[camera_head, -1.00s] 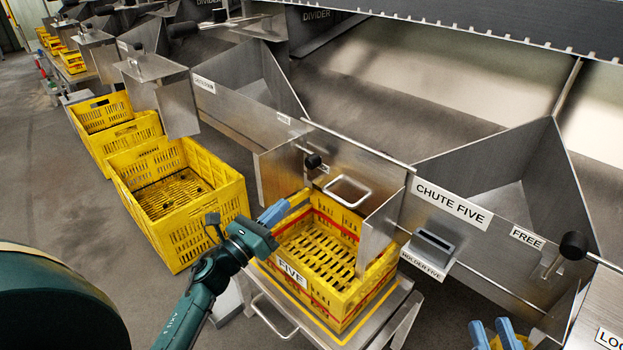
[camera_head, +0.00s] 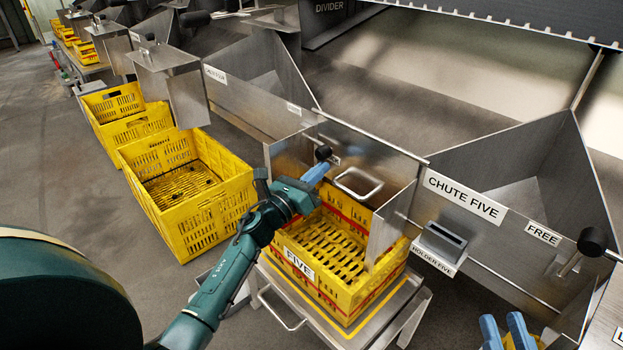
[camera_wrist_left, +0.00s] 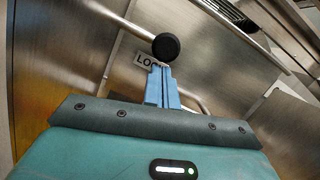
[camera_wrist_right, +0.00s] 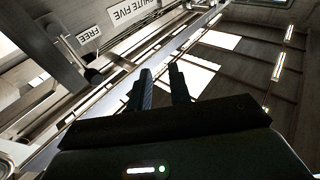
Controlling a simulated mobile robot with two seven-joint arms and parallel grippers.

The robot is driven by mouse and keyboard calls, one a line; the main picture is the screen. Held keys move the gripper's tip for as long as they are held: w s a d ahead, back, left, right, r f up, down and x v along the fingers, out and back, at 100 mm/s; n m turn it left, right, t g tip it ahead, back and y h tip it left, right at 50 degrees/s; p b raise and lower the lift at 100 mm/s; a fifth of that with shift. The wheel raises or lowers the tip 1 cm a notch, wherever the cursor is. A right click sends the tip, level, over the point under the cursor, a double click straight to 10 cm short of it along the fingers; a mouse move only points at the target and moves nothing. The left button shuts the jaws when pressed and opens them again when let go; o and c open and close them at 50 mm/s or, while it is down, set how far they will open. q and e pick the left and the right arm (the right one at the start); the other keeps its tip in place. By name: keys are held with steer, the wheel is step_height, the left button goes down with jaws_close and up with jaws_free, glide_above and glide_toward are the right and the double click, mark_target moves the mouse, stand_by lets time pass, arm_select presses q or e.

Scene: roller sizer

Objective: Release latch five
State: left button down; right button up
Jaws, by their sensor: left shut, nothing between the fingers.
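The black ball knob of latch five (camera_head: 323,153) is on the steel front above the crate marked FIVE. My right gripper (camera_head: 504,322) is at the lower right of the head view. Its fingers are apart and empty in the right wrist view (camera_wrist_right: 160,75).
The yellow crate (camera_head: 345,300) marked FIVE stands on a steel stand under the gate handle (camera_head: 358,184). Holder five (camera_head: 442,242) is right of it. Another black knob (camera_head: 592,241) is near the FREE label. More yellow crates (camera_head: 215,200) stand at left, beside open floor.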

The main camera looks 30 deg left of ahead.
steer(key=shift+r, duration=0.2)
arm_select(q)
steer(key=shift+r, duration=0.15)
arm_select(e)
steer(key=shift+r, duration=0.15)
